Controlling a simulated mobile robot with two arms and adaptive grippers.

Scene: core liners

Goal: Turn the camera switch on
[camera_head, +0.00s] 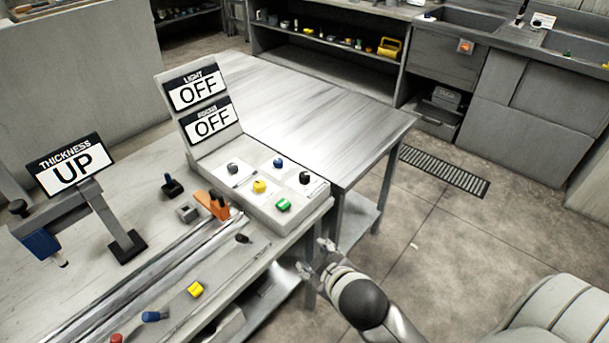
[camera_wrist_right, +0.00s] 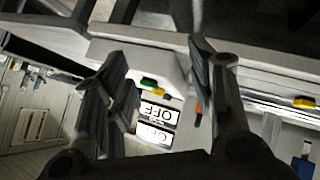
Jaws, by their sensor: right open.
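A grey control box (camera_head: 232,188) stands at the table's corner with several coloured knobs: grey (camera_head: 233,168), blue (camera_head: 278,162), yellow (camera_head: 260,186), black (camera_head: 304,178) and green (camera_head: 283,205). Behind them are two signs, LIGHT OFF (camera_head: 196,90) and a lower OFF sign (camera_head: 211,120), whose small label I cannot read clearly. Which knob is the camera switch I cannot tell. My right gripper (camera_head: 315,258) is open and empty, in front of the box and apart from it. In the wrist view the green knob (camera_wrist_right: 148,84) shows between its fingers. My left gripper is out of view.
A THICKNESS UP sign (camera_head: 70,167) stands on the left of the table. An orange part (camera_head: 213,203) sits beside the box, and metal rails with a yellow knob (camera_head: 195,289) run along the front. A second metal table (camera_head: 300,105) stands behind.

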